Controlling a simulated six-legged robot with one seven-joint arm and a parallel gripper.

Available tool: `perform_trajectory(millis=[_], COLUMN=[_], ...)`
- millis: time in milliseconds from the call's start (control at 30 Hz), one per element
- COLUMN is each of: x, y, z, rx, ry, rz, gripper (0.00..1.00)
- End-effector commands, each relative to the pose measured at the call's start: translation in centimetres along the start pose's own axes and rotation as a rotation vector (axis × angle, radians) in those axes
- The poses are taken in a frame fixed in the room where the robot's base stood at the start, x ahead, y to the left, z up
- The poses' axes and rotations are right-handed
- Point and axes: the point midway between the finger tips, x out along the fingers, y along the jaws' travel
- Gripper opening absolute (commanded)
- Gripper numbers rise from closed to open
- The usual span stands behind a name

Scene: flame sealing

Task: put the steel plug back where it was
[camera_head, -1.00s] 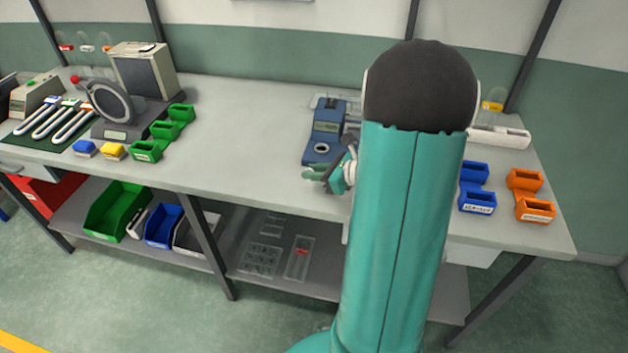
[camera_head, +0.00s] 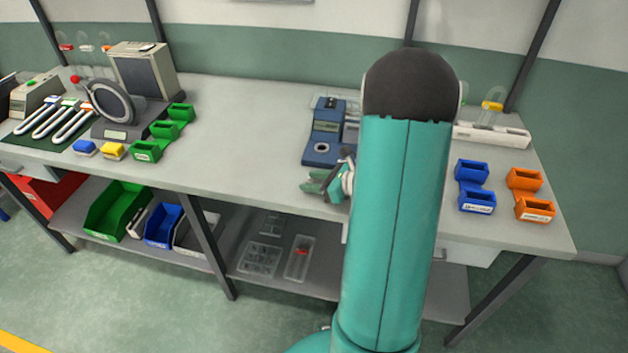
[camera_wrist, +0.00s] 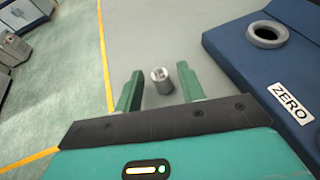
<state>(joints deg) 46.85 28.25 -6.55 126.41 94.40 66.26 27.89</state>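The steel plug (camera_wrist: 162,80) is a small grey cylinder with a recessed end, seen in the wrist view between the finger tips. My gripper (camera_wrist: 158,84) is open, with a green finger on each side of the plug and small gaps visible. I cannot tell how far the plug is beyond the tips. In the head view my gripper (camera_head: 311,184) is at the bench's front edge, in front of the blue device (camera_head: 322,160). That device has a round grey-rimmed hole and a ZERO label (camera_wrist: 290,103) in the wrist view. I cannot make out the plug in the head view.
Blue bins (camera_head: 476,201) and orange bins (camera_head: 534,208) stand right of my arm. Green bins (camera_head: 146,151) and a round-framed instrument (camera_head: 112,103) stand at the left. The bench (camera_head: 240,150) is clear between the green bins and the blue device.

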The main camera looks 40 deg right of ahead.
Motion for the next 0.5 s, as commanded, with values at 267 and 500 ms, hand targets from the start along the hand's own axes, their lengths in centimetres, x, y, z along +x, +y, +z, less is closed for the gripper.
perform_trajectory(millis=[267, 500], x=[-0.1, -3.8], y=[0.0, -0.1], z=[0.3, 0.3], rx=[-0.002, 0.0], ry=[0.0, 0.0], rz=[0.0, -0.005], gripper=[0.39, 0.39])
